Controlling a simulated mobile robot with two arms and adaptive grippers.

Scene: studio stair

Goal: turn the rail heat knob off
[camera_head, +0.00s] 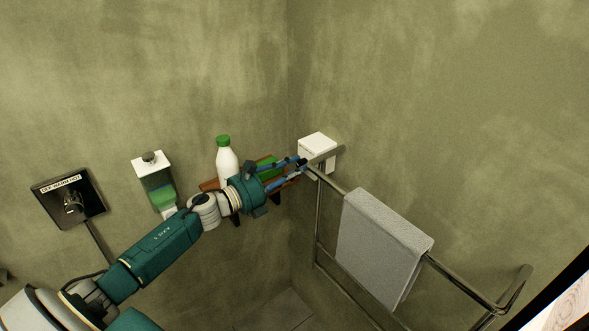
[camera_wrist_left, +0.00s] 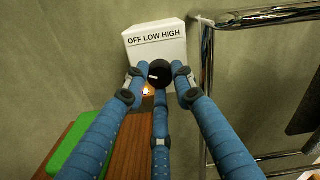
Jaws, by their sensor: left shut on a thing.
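The rail heat control is a white box (camera_head: 317,147) on the wall at the left end of the metal towel rail. In the left wrist view the box (camera_wrist_left: 157,42) carries the label "OFF LOW HIGH". Its round black knob (camera_wrist_left: 160,73) sits below the label, with a small pale mark on its face; I cannot tell exactly which setting it points to. A small orange light (camera_wrist_left: 147,90) glows on the box below the knob. My left gripper (camera_head: 301,164) is shut on the knob, its blue fingers (camera_wrist_left: 160,82) around it. My right gripper is not in view.
The towel rail (camera_head: 317,215) with a grey towel (camera_head: 384,245) runs right of the gripper. A wooden shelf (camera_wrist_left: 131,145) below the gripper holds a green block (camera_wrist_left: 83,148) and a white bottle (camera_head: 227,165). A soap dispenser (camera_head: 152,172) and black shower control (camera_head: 70,198) are left.

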